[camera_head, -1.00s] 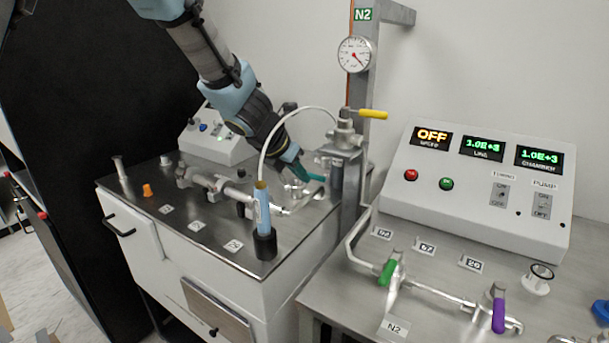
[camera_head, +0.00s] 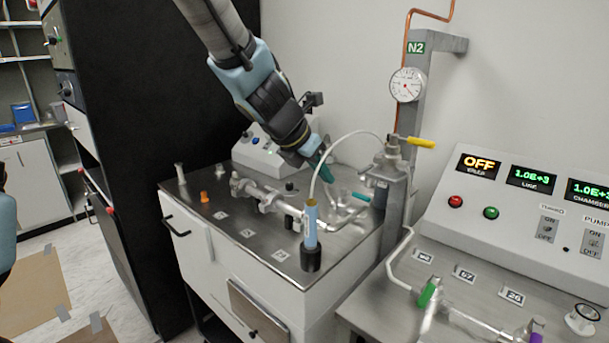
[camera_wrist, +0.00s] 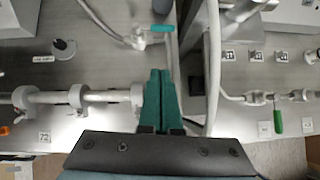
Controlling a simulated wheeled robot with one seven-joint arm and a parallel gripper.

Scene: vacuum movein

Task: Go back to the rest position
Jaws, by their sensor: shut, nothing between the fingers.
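My gripper (camera_head: 322,180) is over the back part of the left steel bench top (camera_head: 190,205). In the wrist view its teal fingers (camera_wrist: 158,98) are closed together with nothing between them. A teal-handled valve (camera_head: 362,197) sits just right of the fingertips in the head view. In the wrist view that teal handle (camera_wrist: 162,28) lies just beyond the fingertips, and a gap shows between them. How high the fingers are above the bench is hard to tell.
A grey post with a gauge (camera_head: 408,85) and yellow handle (camera_head: 422,143) stands right. A control box (camera_head: 535,200) is on the right bench. A black cabinet (camera_head: 130,120) stands left.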

